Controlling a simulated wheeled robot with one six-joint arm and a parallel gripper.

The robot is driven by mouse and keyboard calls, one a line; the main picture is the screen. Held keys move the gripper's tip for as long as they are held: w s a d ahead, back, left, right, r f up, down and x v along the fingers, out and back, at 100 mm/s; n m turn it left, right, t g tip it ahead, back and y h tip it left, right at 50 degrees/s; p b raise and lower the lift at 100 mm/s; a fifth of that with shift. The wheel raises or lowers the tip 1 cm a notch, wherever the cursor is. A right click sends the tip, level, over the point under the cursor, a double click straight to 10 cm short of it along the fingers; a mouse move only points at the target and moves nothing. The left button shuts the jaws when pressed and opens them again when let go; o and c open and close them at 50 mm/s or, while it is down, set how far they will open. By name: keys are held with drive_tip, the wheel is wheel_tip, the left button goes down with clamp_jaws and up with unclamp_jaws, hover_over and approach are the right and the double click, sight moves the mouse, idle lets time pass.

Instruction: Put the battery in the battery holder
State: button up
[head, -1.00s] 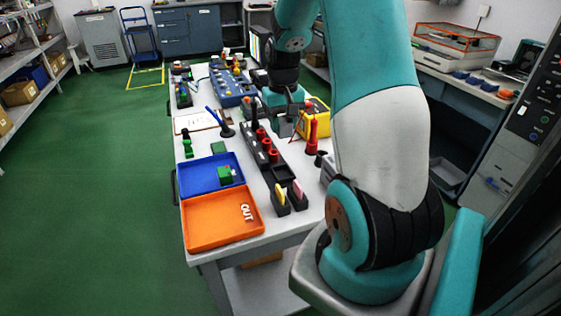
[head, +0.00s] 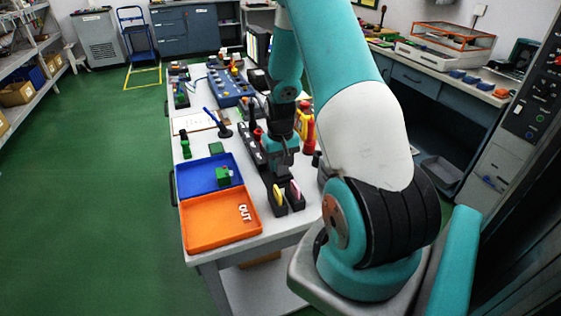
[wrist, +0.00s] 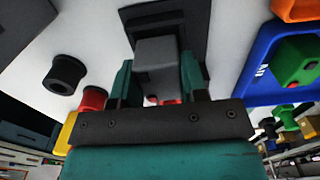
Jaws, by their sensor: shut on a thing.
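My gripper (head: 280,163) is shut on a grey block, which I take to be the battery (wrist: 157,58). The block lies between the two teal fingers in the wrist view (wrist: 157,85). The long black rack, likely the battery holder (head: 247,140), stands on the table below the gripper, with a red part showing in it. In the wrist view a black holder part (wrist: 192,30) lies beyond the block and is partly hidden by it. I cannot tell whether the block touches the holder.
A blue tray (head: 190,183) with a green block (head: 223,176) and an orange tray (head: 205,225) marked OUT lie to the left. Two small black stands with a yellow piece (head: 278,193) and a pink piece (head: 297,190) stand in front. A red bottle-like thing (head: 310,135) stands to the right.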

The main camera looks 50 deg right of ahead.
drive_tip(key=shift+f, duration=0.1)
drive_tip(key=shift+f+b, duration=0.4)
drive_tip(key=shift+f, duration=0.1)
drive_tip(key=o, duration=1)
drive_tip(key=shift+o, duration=0.2)
drive_tip(key=shift+r, duration=0.1)
